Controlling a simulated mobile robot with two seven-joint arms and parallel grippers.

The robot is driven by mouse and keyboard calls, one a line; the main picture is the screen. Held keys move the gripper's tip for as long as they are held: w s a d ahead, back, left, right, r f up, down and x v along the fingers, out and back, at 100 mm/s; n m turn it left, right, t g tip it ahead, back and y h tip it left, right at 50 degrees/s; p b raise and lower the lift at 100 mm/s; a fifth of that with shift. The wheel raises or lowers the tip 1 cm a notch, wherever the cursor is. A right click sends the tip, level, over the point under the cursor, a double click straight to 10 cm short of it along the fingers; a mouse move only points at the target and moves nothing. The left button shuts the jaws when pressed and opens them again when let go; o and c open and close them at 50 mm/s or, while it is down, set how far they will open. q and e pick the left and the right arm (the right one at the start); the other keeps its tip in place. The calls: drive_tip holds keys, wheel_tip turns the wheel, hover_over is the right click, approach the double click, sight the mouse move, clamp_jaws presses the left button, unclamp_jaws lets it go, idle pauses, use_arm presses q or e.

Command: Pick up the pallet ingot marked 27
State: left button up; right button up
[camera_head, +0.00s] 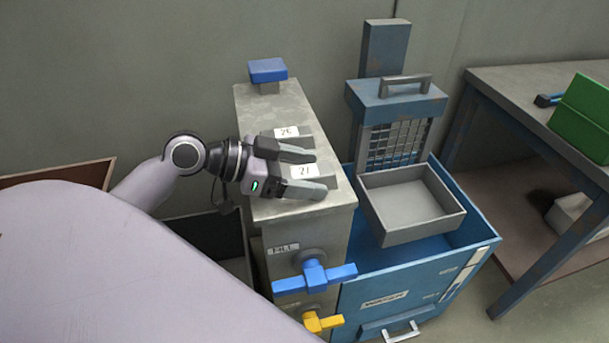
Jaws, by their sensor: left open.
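The grey ingot (305,171) with a white label that seems to read 27 lies on top of the grey metal cabinet (256,103). My left gripper (312,173) comes in from the left above the cabinet top. Its two fingers are apart, one on the far side and one on the near side of this ingot, with the label showing between them. Whether the fingers touch the ingot I cannot tell. The near finger hides part of it. A second grey ingot (305,140), labelled 26, lies just behind, partly hidden by the far finger.
A blue knob (267,71) stands at the cabinet's back. Blue (314,277) and yellow (322,321) valve handles stick out of its front. To the right are a blue water tank (385,300), a grey tray (423,226) and a workbench (515,85) with a green box (585,110).

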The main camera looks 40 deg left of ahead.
use_arm(q)
clamp_jaws()
drive_tip(key=shift+r, duration=0.1)
drive_tip(key=shift+r, duration=0.1)
